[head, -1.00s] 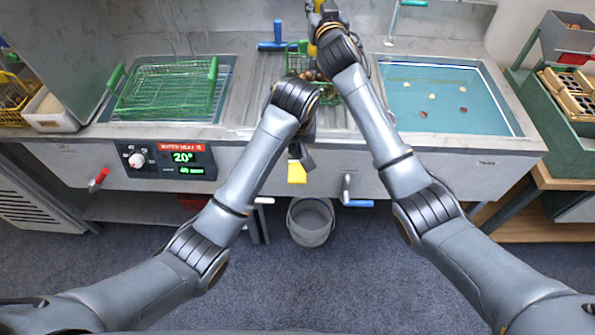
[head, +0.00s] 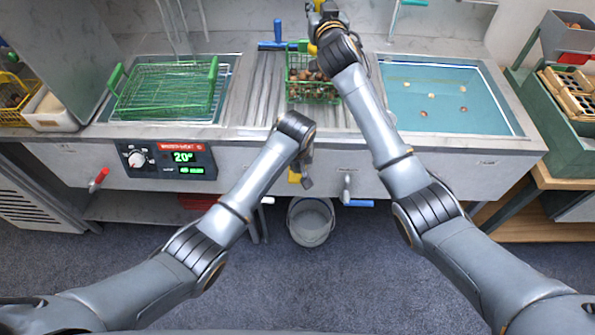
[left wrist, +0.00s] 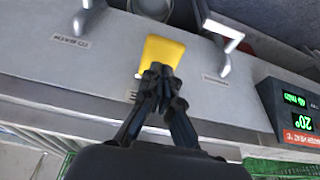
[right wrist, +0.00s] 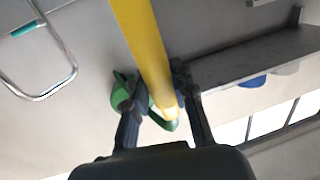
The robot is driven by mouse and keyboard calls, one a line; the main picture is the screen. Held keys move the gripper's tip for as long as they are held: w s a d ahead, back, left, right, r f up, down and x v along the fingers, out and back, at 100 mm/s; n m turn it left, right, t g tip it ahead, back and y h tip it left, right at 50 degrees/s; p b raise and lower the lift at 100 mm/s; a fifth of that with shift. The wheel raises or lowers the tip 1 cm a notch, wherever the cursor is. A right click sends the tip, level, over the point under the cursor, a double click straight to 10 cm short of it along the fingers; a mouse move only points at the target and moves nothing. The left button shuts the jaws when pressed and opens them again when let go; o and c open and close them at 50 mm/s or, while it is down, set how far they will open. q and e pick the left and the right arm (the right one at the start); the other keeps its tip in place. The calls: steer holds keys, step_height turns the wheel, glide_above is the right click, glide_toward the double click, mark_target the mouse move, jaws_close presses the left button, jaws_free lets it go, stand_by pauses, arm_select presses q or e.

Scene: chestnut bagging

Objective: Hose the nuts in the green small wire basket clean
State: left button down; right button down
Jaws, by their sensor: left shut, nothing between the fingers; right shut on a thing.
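The green small wire basket (head: 313,98) holds several brown nuts (head: 306,76) and stands on the ribbed drainboard between the two sinks. My right gripper (right wrist: 160,105) is above and behind it, shut on a yellow hose (right wrist: 143,40), with a green part behind the fingers. In the head view the right fingers are mostly hidden at the top edge. My left gripper (left wrist: 160,82) is shut and empty in front of the counter. Its fingertips are at a yellow lever (left wrist: 163,52) on the counter front, which also shows in the head view (head: 294,176); contact is unclear.
A large green wire basket (head: 165,92) sits over the left sink. The right sink (head: 445,118) holds water with a few floating pieces. A grey bucket (head: 311,222) stands on the floor below the counter.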

mark_target(297, 182)
arm_select(q)
steer(key=shift+f, duration=1.35)
steer(key=shift+s+f+t, duration=0.5)
steer(key=shift+f+t, duration=0.3)
steer(key=shift+t, duration=0.2)
steer(key=shift+s+f+t, duration=0.15)
steer(key=shift+f+t, duration=0.25)
steer(key=shift+t, duration=0.4)
steer(key=shift+f+t, duration=0.3)
steer(key=shift+f, duration=0.25)
steer(key=shift+s+r, duration=0.2)
steer(key=shift+r, duration=0.25)
steer(key=v, duration=1.3)
